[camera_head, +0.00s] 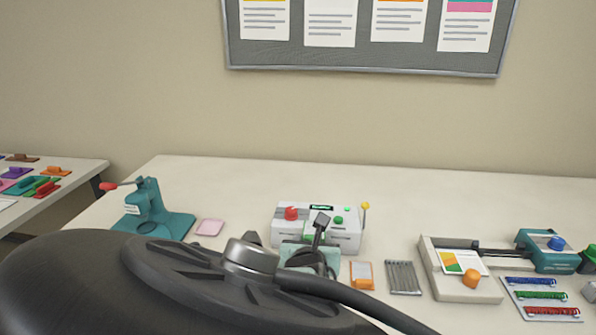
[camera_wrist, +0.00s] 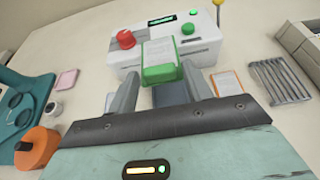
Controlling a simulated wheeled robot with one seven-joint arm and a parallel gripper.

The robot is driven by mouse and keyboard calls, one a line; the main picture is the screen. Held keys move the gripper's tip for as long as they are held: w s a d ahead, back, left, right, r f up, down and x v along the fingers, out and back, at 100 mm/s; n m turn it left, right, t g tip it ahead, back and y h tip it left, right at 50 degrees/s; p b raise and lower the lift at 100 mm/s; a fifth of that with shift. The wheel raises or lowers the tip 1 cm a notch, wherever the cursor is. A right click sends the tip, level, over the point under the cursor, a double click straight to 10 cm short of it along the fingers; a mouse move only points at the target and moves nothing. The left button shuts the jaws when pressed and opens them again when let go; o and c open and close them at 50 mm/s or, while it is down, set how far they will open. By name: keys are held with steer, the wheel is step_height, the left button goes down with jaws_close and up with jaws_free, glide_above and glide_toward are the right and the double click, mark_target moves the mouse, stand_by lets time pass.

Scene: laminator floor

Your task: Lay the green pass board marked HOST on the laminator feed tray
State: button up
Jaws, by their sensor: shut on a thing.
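The green board (camera_wrist: 162,72) has a pale printed face and a green lower edge; its marking is too small to read. My gripper (camera_wrist: 160,84) is shut on it, one finger on each side, and holds it in front of the laminator. The white laminator (camera_wrist: 190,45) has a red knob, a green button and a lit display. It also shows in the head view (camera_head: 350,237), where my arm hides part of its front. The feed tray is mostly hidden behind the board and gripper. I cannot tell whether the board touches it.
Right of the laminator lie an orange-edged card (camera_head: 361,275) and a ribbed grey rack (camera_head: 403,278), then a cream trimmer (camera_head: 470,290). To the left are a pink pad (camera_head: 210,227) and a teal press (camera_head: 155,215). The bench behind the laminator is clear.

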step_height(320, 180, down, 9)
stand_by(0.4)
steer(key=shift+f, duration=0.1)
steer(key=o, duration=0.9)
steer(key=shift+o, duration=0.3)
steer(key=shift+s+a+r+p, duration=0.15)
steer(key=shift+s+r+p, duration=0.15)
steer(key=shift+p, duration=0.25)
steer(key=p+v, duration=0.6)
steer(key=v, duration=0.4)
steer(key=shift+r+p, duration=0.25)
steer(key=shift+p, duration=0.15)
steer(key=shift+s, duration=0.6)
